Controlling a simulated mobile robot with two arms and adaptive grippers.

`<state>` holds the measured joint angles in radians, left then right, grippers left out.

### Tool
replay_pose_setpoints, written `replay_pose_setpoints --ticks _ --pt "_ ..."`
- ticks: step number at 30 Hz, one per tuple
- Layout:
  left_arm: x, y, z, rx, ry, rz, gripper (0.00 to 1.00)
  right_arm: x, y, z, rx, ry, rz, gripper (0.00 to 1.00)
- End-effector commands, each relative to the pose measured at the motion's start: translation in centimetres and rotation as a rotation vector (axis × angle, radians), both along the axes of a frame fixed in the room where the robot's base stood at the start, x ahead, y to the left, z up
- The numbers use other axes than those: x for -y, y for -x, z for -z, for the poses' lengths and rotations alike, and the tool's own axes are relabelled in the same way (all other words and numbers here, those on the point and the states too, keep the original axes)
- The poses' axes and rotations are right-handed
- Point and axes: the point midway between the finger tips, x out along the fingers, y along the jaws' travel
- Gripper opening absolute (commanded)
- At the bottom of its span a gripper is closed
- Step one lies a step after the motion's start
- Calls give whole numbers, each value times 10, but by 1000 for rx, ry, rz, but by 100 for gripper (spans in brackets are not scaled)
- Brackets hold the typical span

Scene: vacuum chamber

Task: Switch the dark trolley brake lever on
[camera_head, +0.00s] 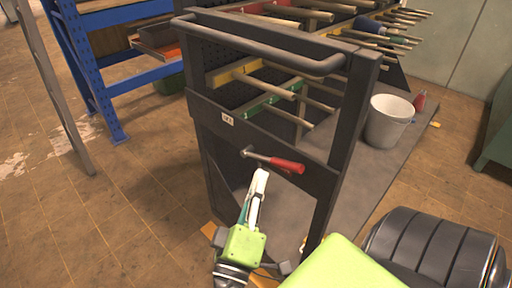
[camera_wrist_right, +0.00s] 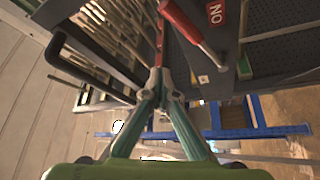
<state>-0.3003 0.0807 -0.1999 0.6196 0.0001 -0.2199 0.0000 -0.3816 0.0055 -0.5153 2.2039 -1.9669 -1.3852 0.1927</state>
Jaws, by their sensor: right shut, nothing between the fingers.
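The brake lever (camera_head: 287,166) has a red grip and a grey metal shank. It sits on the front panel of the dark trolley (camera_head: 205,150), with its grip pointing right and slightly down in the head view. In the right wrist view the lever's red grip (camera_wrist_right: 181,20) is at the top, beyond the fingertips. My right gripper (camera_head: 262,174) is shut and empty, just below the lever. In the wrist view its fingertips (camera_wrist_right: 158,76) meet; whether they touch the lever I cannot tell. My left gripper is not in view.
A red label (camera_wrist_right: 215,13) with upside-down letters sits beside the lever. The trolley's push bar (camera_head: 255,45) runs above it. Long-handled tools (camera_head: 265,88) hang on the trolley, and a white bucket (camera_head: 388,122) stands on its deck. A blue rack (camera_head: 100,75) is behind left.

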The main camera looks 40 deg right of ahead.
Motion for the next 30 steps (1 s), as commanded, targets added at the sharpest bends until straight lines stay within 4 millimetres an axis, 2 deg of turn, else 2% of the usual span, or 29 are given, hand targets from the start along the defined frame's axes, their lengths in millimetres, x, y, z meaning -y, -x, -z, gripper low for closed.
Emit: replay_pose_setpoints --ticks 3,8,26,29,30 --pt "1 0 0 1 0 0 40 -14 8 5 -3 0 0 0" --pt "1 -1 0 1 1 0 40 -22 13 6 0 0 0 0" --pt "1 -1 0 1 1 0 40 -22 13 7 -2 1 -2 0" --pt "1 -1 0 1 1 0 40 -26 5 20 -38 -3 -25 0" --pt "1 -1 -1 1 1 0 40 -29 -3 32 -71 -6 -47 0"
